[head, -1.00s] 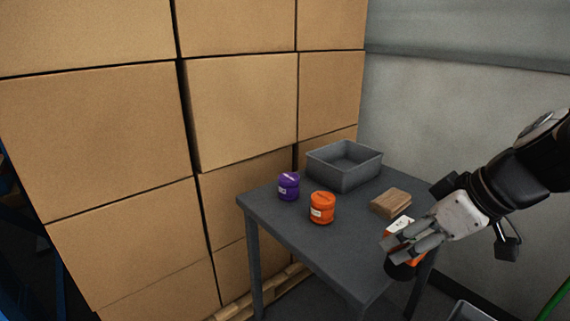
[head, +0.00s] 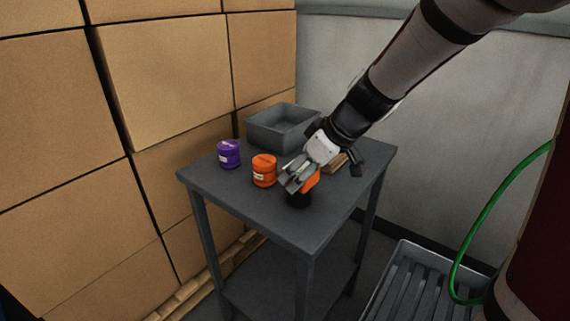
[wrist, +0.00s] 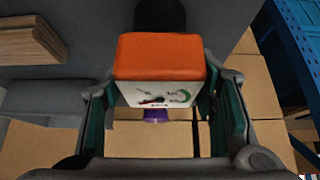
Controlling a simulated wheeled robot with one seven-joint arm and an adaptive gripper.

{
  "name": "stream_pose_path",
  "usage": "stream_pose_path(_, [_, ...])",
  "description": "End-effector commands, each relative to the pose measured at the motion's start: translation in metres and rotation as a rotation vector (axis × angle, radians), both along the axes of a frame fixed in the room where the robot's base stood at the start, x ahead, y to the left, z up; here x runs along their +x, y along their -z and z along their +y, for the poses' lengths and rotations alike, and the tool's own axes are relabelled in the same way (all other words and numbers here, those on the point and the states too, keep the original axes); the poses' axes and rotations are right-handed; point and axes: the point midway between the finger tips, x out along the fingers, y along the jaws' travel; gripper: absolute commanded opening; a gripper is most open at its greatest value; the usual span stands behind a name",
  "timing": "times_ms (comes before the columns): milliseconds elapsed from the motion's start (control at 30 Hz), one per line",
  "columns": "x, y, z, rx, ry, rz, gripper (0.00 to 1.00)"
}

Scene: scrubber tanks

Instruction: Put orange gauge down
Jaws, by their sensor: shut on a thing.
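The orange gauge (head: 311,182) has an orange body, a white face and a black round end. My gripper (head: 298,177) is shut on it over the front part of the grey table (head: 250,210). The black end points down, close to the tabletop; I cannot tell whether it touches. In the wrist view the gauge (wrist: 160,55) sits between the two fingers (wrist: 163,115), its white printed face toward the camera. The fingers hide part of the gauge in the head view.
An orange jar (head: 264,171) stands just left of my gripper, with a purple jar (head: 229,154) further left. A grey bin (head: 282,128) is at the back. A wooden block (head: 336,164) lies behind my gripper. The table's front corner is clear. Stacked cartons (head: 165,75) stand at left.

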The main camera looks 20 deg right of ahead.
Motion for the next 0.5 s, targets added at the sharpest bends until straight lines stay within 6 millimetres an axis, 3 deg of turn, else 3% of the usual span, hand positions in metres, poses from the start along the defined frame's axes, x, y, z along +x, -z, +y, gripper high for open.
stream_pose_path(400, [0.0006,0.0045,-0.0002,-0.001,0.000,-0.003,0.19])
stream_pose_path(433, [0.0003,0.0043,-0.0002,-0.001,0.000,-0.002,0.57])
stream_pose_path(500, [0.0002,0.0038,-0.0001,-0.001,0.000,-0.002,0.73])
